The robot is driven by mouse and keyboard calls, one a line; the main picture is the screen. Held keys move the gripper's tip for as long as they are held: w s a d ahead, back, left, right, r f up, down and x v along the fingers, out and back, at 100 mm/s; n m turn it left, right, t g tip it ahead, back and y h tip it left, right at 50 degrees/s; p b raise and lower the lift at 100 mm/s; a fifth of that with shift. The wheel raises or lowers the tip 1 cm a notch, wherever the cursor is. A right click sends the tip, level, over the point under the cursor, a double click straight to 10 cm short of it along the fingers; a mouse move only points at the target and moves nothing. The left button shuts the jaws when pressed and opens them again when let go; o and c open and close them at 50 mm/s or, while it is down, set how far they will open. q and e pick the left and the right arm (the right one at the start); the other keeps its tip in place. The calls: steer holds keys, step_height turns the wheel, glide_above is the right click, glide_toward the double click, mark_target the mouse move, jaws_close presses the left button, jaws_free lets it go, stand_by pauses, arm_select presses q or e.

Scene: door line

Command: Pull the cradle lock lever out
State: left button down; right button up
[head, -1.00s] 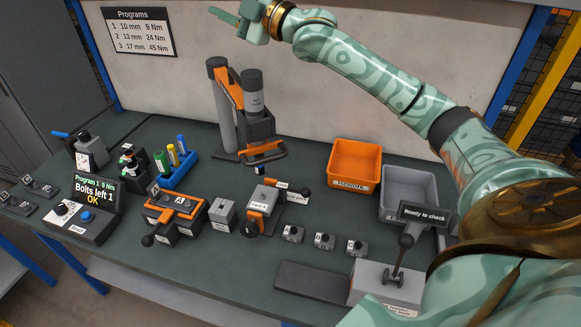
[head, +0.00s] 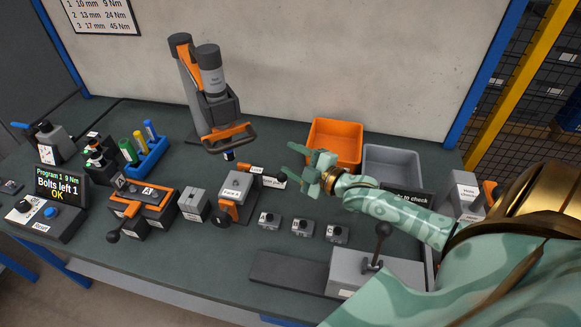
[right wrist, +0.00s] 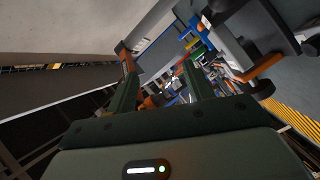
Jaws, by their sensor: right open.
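The cradle (head: 236,192) is a grey block with orange parts, marked "Face A", in the middle of the bench in the head view. The lock lever is at its right back side, by a white "Lock" label (head: 257,170). My right gripper (head: 293,160) is open and empty, pointing left, just right of the label and apart from the lever as far as I can tell. In the right wrist view its two fingers (right wrist: 160,80) stand wide apart. My left gripper is not in view.
A nutrunner on a stand (head: 213,90) rises behind the cradle. An orange bin (head: 335,137) and a grey bin (head: 392,165) stand behind my right arm. Small grey blocks (head: 302,227) sit in front. A base with an upright black lever (head: 360,275) is at front right.

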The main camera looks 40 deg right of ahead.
steer(key=m+g+h, duration=0.1)
glide_toward(278, 175)
steer(key=s+d, duration=0.2)
steer(key=s, duration=0.3)
steer(key=b+x, duration=0.1)
steer(key=x, duration=0.4)
steer(key=b+x, duration=0.2)
steer(key=x, duration=0.3)
steer(key=b+x, duration=0.1)
steer(key=x, duration=0.4)
steer(key=shift+w+a+f+b, duration=0.2)
steer(key=shift+w+f+b, duration=0.1)
steer(key=shift+f+b, duration=0.05)
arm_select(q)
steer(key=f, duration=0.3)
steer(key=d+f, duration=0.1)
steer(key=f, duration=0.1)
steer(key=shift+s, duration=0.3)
arm_select(e)
steer(key=shift+w+a, duration=0.1)
steer(key=shift+w, duration=0.35)
